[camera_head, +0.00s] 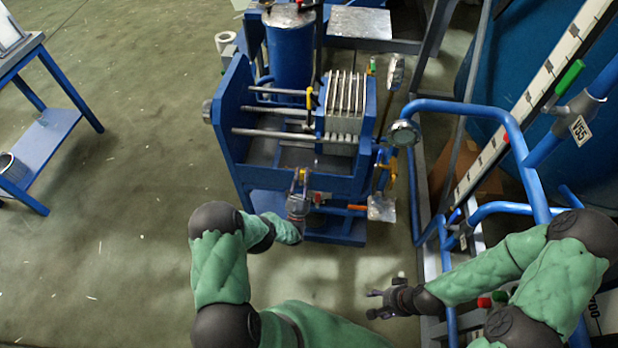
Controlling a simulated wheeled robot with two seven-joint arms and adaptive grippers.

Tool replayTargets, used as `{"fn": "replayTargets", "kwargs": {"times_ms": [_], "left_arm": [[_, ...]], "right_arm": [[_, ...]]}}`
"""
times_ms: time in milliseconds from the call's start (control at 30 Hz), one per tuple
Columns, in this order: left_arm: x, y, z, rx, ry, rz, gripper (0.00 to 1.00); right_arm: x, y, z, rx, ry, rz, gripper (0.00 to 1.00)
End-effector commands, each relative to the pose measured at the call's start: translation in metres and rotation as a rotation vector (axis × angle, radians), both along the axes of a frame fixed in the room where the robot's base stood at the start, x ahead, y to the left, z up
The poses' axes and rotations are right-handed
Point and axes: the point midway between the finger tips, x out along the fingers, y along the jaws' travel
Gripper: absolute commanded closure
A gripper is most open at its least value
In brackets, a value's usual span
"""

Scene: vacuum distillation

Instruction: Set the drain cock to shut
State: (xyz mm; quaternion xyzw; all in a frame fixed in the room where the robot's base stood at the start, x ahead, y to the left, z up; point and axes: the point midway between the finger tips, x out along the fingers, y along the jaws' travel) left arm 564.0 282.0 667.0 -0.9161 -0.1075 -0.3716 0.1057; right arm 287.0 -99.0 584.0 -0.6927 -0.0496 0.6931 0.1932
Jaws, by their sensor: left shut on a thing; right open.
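A small yellow lever (303,174) stands at the front of the blue plate press (228,150). I take it for the drain cock's handle, but no label shows. My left gripper (299,194) is at this lever and shut on it. The gripper hides the lower part of the lever and the cock's body, so I cannot tell its exact setting. An orange-red handle (357,207) lies level, just right of the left gripper. My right gripper (374,302) is open and empty, low over the floor and apart from the press.
Blue pipe rails (416,180) and a round gauge (404,132) stand right of the press. A valve with a green handle (570,77) and a V55 tag (580,130) is at the upper right. A blue side table (42,135) is far left. The floor between is clear.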

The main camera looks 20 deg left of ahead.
Motion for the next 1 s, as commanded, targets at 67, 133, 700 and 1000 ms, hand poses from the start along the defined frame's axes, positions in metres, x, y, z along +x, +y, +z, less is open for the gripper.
{"fn": "replayTargets", "kwargs": {"times_ms": [67,133,700,1000], "left_arm": [[-0.0013,0.001,-0.0018,-0.037,-0.006,-0.002,1.0],[-0.0017,0.0022,-0.0018,-0.065,-0.013,-0.003,1.0],[-0.0025,0.0066,-0.0016,-0.131,-0.029,-0.003,1.0],[-0.0023,0.0068,-0.001,-0.128,-0.03,-0.002,0.62]], "right_arm": [[0.0,0.0001,-0.0014,0.0,0.0,0.0,0.43],[-0.0001,0.0001,-0.002,0.0,0.0,0.0,0.43],[-0.0001,0.0,-0.003,0.0,0.0,0.0,0.43],[-0.0001,0.0,-0.0029,0.0,0.0,0.0,0.43]]}}
